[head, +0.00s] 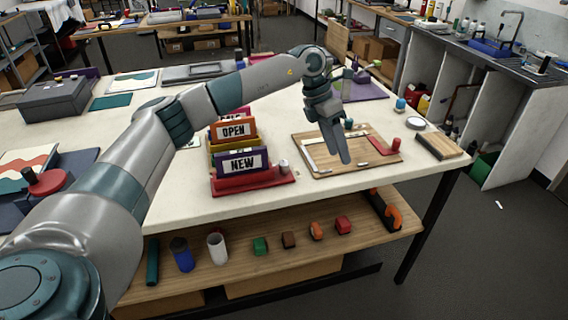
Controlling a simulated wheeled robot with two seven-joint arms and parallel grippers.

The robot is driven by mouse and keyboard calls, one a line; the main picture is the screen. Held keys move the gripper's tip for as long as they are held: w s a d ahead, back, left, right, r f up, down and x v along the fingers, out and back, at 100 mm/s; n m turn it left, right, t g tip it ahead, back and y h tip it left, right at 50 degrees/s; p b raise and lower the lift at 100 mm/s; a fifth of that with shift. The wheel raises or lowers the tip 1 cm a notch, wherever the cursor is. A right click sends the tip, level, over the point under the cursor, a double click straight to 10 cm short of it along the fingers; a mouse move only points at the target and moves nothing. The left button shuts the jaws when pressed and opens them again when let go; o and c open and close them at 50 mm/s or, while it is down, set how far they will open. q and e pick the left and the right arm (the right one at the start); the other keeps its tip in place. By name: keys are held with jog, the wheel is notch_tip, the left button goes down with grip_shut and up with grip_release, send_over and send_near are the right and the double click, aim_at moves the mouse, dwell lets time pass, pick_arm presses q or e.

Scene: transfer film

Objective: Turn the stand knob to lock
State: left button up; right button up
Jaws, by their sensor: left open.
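A red stand (232,185) sits near the front edge of the table and holds several upright signs, among them "OPEN" (233,130) and "NEW" (242,163). A small pale knob-like piece (283,166) is at the right end of the stand; its turn position is too small to tell. My left gripper (343,158) points down over a wooden board, to the right of the stand and apart from it. It is open, and I see nothing held in it. My right gripper is not in view.
The wooden board (310,168) carries a pale frame and a red knob-like piece (397,144). A lower shelf (210,270) holds cups and small coloured blocks. Bare tabletop (185,180) lies left of the stand.

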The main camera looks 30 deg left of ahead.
aim_at(284, 162)
pick_arm(q)
jog(key=s+a+r+n+y, duration=0.1)
jog(key=a+r+y, duration=0.1)
jog(key=a, duration=0.6)
jog(key=a+r+n+g+y, duration=0.1)
jog(key=a+r+y, duration=0.1)
jog(key=a+r, duration=0.2)
jog(key=a, duration=0.3)
jog(key=shift+s+a+r, duration=0.25)
jog(key=shift+s+a, duration=0.1)
jog(key=shift+f, duration=0.1)
notch_tip(284, 162, down, 17)
jog(key=p, duration=0.5)
jog(key=shift+f, duration=0.15)
jog(key=c, duration=1)
